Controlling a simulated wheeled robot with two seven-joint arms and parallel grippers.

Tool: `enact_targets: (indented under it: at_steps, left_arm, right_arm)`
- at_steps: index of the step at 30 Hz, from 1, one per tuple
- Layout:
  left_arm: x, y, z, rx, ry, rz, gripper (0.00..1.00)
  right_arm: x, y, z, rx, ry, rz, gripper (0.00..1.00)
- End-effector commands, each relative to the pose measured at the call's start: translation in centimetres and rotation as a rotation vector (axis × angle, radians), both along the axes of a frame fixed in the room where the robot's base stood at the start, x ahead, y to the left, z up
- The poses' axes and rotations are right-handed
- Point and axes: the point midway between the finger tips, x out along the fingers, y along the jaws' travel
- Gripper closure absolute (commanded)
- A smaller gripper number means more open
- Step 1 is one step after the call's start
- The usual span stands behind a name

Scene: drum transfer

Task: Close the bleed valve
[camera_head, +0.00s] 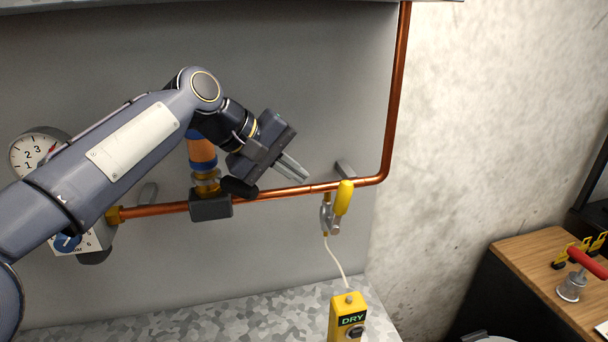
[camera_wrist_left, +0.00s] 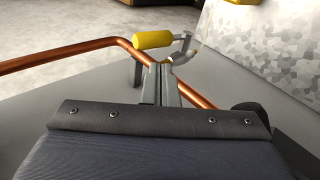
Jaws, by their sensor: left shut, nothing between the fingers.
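The bleed valve (camera_head: 330,217) hangs below the copper pipe (camera_head: 285,193). Its yellow handle (camera_head: 343,197) points up, leaning slightly right, and crosses in front of the pipe. My left gripper (camera_head: 305,178) is shut and empty, just left of the handle and above the pipe, apart from the handle. In the left wrist view the shut fingers (camera_wrist_left: 167,88) point towards the valve, and the yellow handle (camera_wrist_left: 153,40) lies sideways just beyond the fingertips. My right gripper is in neither view.
A thin pale hose runs from the valve to a yellow box (camera_head: 348,318) reading DRY. A round gauge (camera_head: 38,150) and an orange-and-blue fitting (camera_head: 202,155) are at left, partly behind my arm. A wooden bench (camera_head: 545,265) with a red-handled item stands at right.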

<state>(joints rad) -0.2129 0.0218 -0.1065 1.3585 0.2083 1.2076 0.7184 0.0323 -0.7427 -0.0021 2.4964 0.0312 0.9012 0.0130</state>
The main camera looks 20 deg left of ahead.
Motion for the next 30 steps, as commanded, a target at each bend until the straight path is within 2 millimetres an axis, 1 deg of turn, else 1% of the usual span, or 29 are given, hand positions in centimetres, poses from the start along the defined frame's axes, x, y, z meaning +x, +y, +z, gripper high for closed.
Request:
enact_targets:
  at_steps: [1, 6, 13, 19, 30]
  left_arm:
    - [0.4, -0.5, -0.8, 0.000, 0.004, -0.003, 1.00]
    - [2.0, -2.2, -3.0, 0.001, 0.006, -0.003, 1.00]
    - [3.7, -3.9, -5.3, 0.001, 0.003, -0.001, 1.00]
    - [4.2, -4.4, -5.9, 0.000, 0.001, -0.001, 1.00]
    - [4.2, -4.5, -5.8, 0.003, 0.003, -0.001, 1.00]
  right_arm:
    - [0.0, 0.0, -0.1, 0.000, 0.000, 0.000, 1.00]
    - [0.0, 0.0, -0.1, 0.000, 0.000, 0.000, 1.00]
    - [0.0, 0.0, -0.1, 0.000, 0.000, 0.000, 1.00]
    - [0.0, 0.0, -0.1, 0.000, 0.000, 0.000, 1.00]
    - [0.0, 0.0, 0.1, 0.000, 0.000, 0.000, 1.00]
